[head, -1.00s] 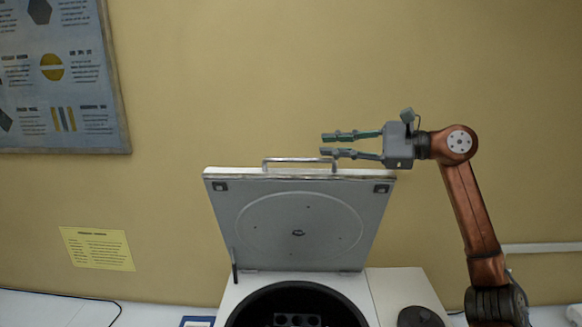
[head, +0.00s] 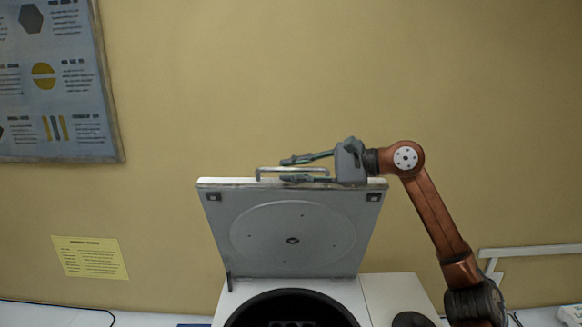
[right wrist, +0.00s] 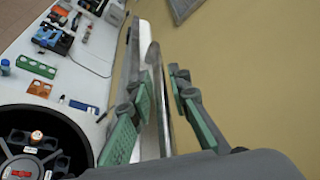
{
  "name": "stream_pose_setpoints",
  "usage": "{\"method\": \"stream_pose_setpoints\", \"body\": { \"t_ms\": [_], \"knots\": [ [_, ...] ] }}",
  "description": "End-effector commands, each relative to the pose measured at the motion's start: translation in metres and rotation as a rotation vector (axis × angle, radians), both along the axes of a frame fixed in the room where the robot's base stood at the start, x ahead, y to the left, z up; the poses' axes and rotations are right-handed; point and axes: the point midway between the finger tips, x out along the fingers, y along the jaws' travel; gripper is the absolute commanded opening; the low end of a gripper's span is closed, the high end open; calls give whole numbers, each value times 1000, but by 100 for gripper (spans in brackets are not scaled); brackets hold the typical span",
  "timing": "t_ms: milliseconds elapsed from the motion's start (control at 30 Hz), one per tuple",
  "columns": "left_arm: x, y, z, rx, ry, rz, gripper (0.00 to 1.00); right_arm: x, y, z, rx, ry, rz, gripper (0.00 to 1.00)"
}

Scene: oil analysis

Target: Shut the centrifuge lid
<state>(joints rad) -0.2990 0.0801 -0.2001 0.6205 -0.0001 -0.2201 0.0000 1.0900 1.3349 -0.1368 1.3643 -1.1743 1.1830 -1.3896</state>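The centrifuge (head: 378,292) stands against the wall, its grey lid (head: 293,225) raised nearly upright above the dark bowl (head: 290,300). A metal bar handle (head: 285,168) sits on the lid's top edge. My right gripper (head: 292,170) reaches in from the right at this handle, one finger above it in the picture and one at the lid's edge. In the right wrist view, its green-padded fingers (right wrist: 160,105) are apart, with the lid's edge (right wrist: 146,90) and handle between them. Contact cannot be told. My left gripper is not in view.
The right wrist view shows a rotor (right wrist: 30,160) with a few tubes inside the bowl. Racks, including a green one (right wrist: 36,67), and small items stand on the white bench (right wrist: 90,75) beyond. A yellow wall (head: 450,80) rises behind the lid.

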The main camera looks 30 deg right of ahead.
Motion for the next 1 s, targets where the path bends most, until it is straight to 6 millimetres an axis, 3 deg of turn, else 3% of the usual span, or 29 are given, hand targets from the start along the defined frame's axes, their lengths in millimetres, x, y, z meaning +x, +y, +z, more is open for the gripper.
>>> {"method": "stream_pose_setpoints", "body": {
  "t_ms": [300,567,1000],
  "knots": [
    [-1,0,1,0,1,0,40,3,3,-1,0,0,0,17],
    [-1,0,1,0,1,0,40,3,2,-1,1,1,0,0],
    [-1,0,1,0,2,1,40,3,2,-2,0,2,-1,0]
  ]
}}
